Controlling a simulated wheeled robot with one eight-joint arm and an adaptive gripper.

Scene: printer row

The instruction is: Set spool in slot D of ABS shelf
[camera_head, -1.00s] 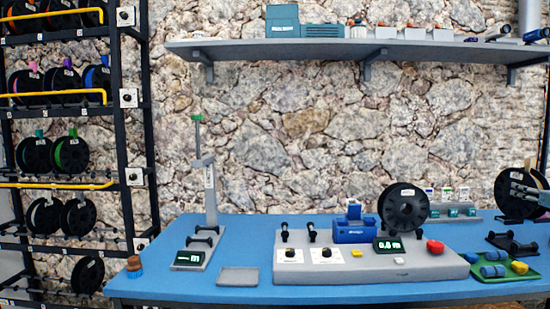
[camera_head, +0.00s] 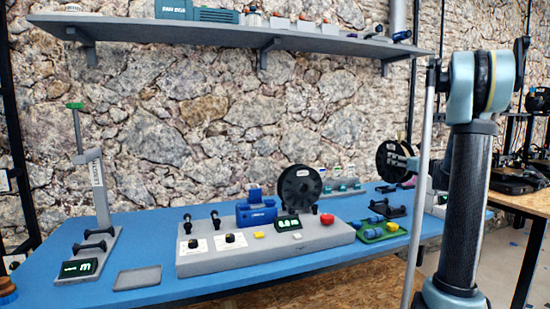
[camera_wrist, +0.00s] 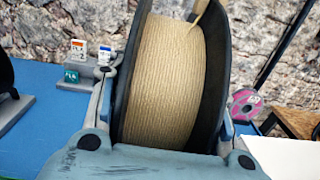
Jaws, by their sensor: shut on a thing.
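A black-flanged spool wound with tan filament (camera_wrist: 165,75) fills the middle of the wrist view. My gripper (camera_wrist: 165,120) is shut on it, with a finger at each flange. In the head view the held spool (camera_head: 386,160) is at the right, above the far right part of the blue bench, and my gripper (camera_head: 408,162) reaches it from the right. My arm hides part of that area. The ABS shelf and its slot D cannot be made out; only a dark rack post (camera_head: 15,150) shows at the left edge.
The blue bench (camera_head: 150,225) carries a grey console (camera_head: 265,245) with another black spool (camera_head: 300,188), a scale (camera_head: 78,268), a grey tray (camera_head: 138,278) and a green tray (camera_head: 382,232). A wall shelf (camera_head: 250,32) hangs above. A wooden table (camera_head: 520,200) stands right.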

